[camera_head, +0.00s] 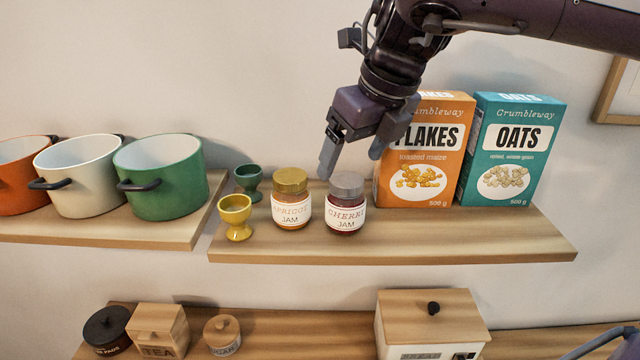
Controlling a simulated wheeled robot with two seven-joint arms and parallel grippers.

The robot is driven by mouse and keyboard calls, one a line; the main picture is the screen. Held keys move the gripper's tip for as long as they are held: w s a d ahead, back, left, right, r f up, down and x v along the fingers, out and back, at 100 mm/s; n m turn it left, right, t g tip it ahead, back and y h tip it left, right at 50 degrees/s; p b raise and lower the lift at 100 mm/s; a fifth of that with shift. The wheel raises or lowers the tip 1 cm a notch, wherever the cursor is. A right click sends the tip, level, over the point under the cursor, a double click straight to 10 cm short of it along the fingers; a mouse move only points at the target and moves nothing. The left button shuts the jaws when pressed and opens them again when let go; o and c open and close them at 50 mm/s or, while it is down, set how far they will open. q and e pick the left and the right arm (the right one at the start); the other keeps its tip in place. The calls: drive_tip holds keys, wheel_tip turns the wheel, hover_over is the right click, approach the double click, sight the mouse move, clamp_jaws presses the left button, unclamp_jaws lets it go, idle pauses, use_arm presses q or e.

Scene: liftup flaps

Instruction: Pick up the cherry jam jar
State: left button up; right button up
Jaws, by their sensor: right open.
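The cherry jam jar (345,208) stands upright on the upper right wooden shelf (400,247). It has a grey lid, dark red contents and a white label. The apricot jam jar (291,203), with a gold lid, stands just to its left. My right gripper (352,166) comes down from the top right, open and empty. Its two fingers are spread, with the tips a little above the cherry jar's lid in the picture; the exact depth gap is hard to tell. My left gripper is not in view.
The orange flakes box (424,150) stands close right of the cherry jar, with the teal oats box (511,150) beyond. A yellow egg cup (235,217) and green egg cup (248,181) stand left of the jars. Pots, including a green one (162,178), fill the left shelf.

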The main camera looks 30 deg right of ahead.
sight(348, 180)
drive_tip(key=shift+s+f, duration=0.15)
drive_tip(key=shift+f, duration=0.15)
drive_tip(key=shift+s+a+f+p, duration=0.1)
drive_tip(key=shift+s+f+p, duration=0.05)
drive_tip(key=shift+f+p, duration=0.35)
drive_tip(key=shift+s+a+f+p, duration=0.1)
drive_tip(key=shift+s+f+p, duration=0.05)
drive_tip(key=shift+f+p, duration=0.35)
drive_tip(key=p+x, duration=0.1)
drive_tip(key=x, duration=0.2)
drive_tip(key=shift+w+a, duration=0.1)
drive_tip(key=shift+w, duration=0.15)
drive_tip(key=shift+p+x, duration=0.35)
drive_tip(key=shift+x, duration=0.5)
drive_tip(key=shift+r, duration=0.15)
drive_tip(key=shift+s, duration=0.1)
drive_tip(key=shift+c, duration=0.4)
drive_tip(key=c, duration=0.5)
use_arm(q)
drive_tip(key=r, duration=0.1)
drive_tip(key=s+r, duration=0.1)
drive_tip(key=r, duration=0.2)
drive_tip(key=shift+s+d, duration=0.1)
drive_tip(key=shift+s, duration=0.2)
use_arm(e)
drive_tip(key=c, duration=0.7)
